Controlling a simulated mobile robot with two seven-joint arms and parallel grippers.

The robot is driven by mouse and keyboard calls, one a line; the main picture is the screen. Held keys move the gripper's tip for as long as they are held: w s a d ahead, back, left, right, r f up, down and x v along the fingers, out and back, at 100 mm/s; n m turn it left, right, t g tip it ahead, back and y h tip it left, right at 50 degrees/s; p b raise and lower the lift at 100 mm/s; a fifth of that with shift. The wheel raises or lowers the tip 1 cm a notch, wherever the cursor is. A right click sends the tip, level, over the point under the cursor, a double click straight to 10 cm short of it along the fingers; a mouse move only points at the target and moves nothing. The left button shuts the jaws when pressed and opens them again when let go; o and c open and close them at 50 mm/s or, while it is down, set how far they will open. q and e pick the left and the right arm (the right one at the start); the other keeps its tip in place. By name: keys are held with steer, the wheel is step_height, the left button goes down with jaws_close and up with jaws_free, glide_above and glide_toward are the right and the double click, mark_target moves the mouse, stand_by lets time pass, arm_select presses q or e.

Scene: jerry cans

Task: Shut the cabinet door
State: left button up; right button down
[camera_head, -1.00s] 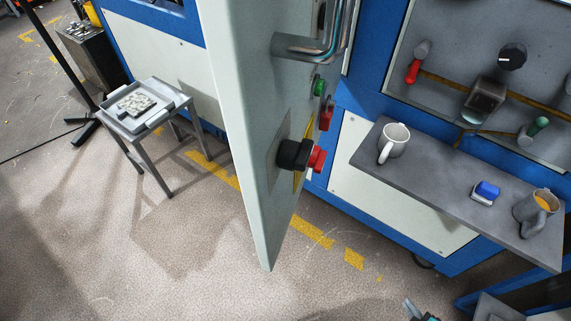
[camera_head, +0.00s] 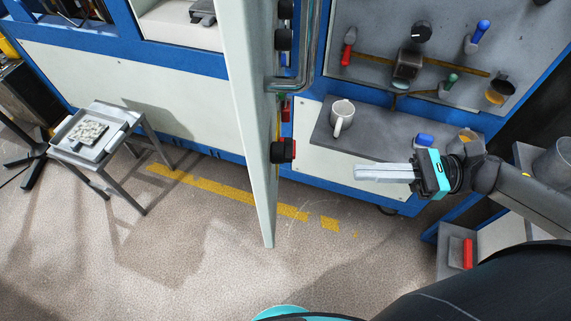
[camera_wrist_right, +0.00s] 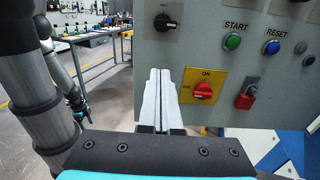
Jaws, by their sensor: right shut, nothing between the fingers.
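The cabinet door (camera_head: 246,120) stands open, seen nearly edge-on in the head view, jutting out from the blue and white cabinet (camera_head: 345,176). A metal handle (camera_head: 300,84) and a red-and-black switch (camera_head: 284,151) show on its right face. In the right wrist view, the control panel (camera_wrist_right: 215,50) on that face shows buttons and a red knob on a yellow plate (camera_wrist_right: 204,91). My right gripper (camera_head: 360,172) is shut and empty, right of the door and apart from it; its fingers (camera_wrist_right: 160,75) point toward the panel. My left gripper (camera_wrist_right: 83,114) shows small at the left; its jaws are unclear.
A grey shelf (camera_head: 378,138) holds a white mug (camera_head: 341,117) and a blue-and-white item (camera_head: 424,140) behind my right gripper. A small table (camera_head: 72,153) with a tray stands at the left. The floor (camera_head: 195,255) in front of the door is clear.

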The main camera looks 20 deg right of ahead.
mark_target(272, 170)
steer(key=p+x, duration=0.2)
steer(key=x, duration=1)
steer(key=shift+w+a+r+p, duration=0.1)
steer(key=shift+w+p, duration=0.1)
steer(key=shift+p, duration=0.2)
steer(key=shift+w+a, duration=0.15)
steer(key=shift+a, duration=0.35)
steer(key=shift+a, duration=0.1)
